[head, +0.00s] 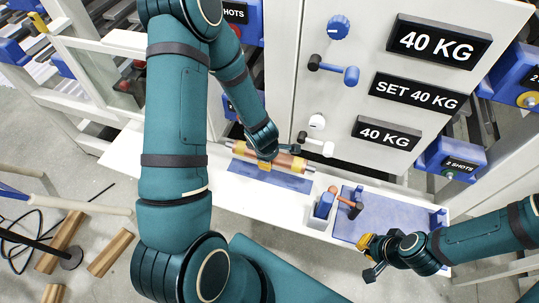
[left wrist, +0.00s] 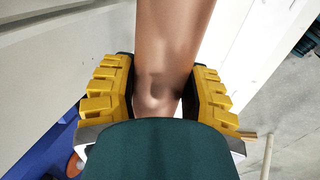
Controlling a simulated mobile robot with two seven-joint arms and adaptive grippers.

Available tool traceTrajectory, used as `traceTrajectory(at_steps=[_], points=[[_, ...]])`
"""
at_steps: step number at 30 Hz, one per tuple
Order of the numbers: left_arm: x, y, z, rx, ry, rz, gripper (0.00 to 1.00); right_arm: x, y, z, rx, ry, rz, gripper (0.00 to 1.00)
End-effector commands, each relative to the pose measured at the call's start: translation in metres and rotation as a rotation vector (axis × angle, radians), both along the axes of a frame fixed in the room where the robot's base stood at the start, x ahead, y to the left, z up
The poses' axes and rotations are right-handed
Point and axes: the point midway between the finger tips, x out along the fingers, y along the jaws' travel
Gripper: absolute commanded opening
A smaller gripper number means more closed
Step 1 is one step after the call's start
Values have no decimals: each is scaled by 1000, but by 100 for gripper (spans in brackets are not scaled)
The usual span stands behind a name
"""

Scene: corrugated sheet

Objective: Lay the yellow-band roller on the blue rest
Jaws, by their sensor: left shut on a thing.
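The copper-coloured roller (head: 288,160) with yellow-orange bands near its ends lies lengthwise over the blue rest (head: 285,181) on the white shelf. I cannot tell whether the roller touches the rest. My left gripper (head: 267,160) is shut on the middle of the roller, reaching down from above. In the left wrist view, the smooth copper roller (left wrist: 172,45) runs between the two yellow-padded fingers (left wrist: 160,98). My right gripper (head: 370,258) looks open and empty, in front of the blue tray at the right.
A blue-floored tray (head: 400,213) with a red-handled hammer (head: 345,202) at its left side stands on the right of the shelf (head: 225,190). Behind rises a white panel with levers and weight signs (head: 440,42). Wooden pieces (head: 110,253) lie on the floor at left.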

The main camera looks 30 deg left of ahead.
Motion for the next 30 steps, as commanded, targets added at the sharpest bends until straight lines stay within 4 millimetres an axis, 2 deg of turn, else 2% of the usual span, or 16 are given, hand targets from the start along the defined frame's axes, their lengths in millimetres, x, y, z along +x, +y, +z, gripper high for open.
traceTrajectory(at_steps=[8, 30], points=[[1, 0, -10, -3, -6, 14, 5, -1, 0, -13, 0, 2, 3, 0], [0, 0, -70, -3, -5, 13, 5, 6, -1, -69, -3, -16, 1, 0]])
